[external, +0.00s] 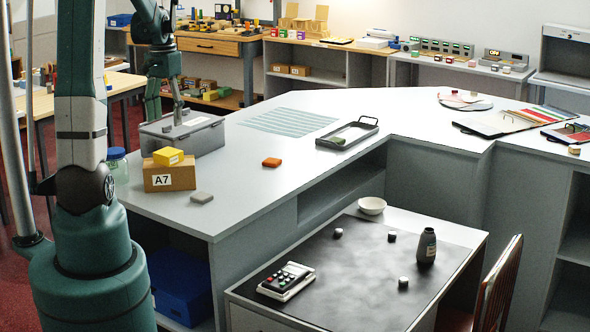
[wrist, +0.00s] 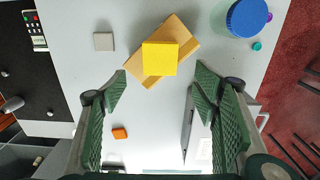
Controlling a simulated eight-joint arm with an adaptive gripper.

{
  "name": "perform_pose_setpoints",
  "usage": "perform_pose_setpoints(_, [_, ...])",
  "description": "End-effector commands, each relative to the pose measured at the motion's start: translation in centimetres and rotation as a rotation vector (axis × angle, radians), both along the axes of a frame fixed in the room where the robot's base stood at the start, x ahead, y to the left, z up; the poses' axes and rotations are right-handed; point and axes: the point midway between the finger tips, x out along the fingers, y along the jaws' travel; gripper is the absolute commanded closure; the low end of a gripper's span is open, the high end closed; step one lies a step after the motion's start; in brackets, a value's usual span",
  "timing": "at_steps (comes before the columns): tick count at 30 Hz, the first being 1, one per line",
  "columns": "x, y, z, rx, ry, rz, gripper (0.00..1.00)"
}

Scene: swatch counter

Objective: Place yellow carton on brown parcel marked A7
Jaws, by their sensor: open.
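The yellow carton (external: 168,156) rests on top of the brown parcel marked A7 (external: 170,177) near the left end of the grey counter. In the wrist view the yellow carton (wrist: 160,58) lies across the middle of the brown parcel (wrist: 181,28), turned at an angle to it. My gripper (wrist: 160,80) is open, its two green fingers spread apart with nothing between them. In the external view my gripper (external: 178,118) is behind the parcel, over the grey case, apart from the carton.
A grey lidded case (external: 205,136) stands just behind the parcel. A blue-lidded jar (external: 117,165) is to its left. A grey block (external: 201,197) and an orange block (external: 271,162) lie nearby. A black-handled tray (external: 347,133) stands farther right. The counter between is largely clear.

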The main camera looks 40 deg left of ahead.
Motion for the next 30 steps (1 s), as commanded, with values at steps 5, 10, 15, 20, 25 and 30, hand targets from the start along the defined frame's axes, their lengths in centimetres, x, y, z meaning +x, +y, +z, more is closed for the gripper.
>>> perform_pose_setpoints(5, [0.0,0.0,0.0,0.0,0.0,0.0,0.4])
perform_pose_setpoints(10, [0.0,0.0,0.0,0.0,0.0,0.0,0.4])
perform_pose_setpoints(15, [0.0,-0.1,0.1,0.001,-0.002,0.0,0.4])
perform_pose_setpoints(20, [-0.2,-1.1,0.6,0.007,-0.012,-0.002,0.4])
perform_pose_setpoints(25, [-0.5,-3.3,1.9,0.021,-0.041,-0.003,0.4])
perform_pose_setpoints(30, [-1.1,-6.4,3.6,0.04,-0.085,-0.004,0.4])
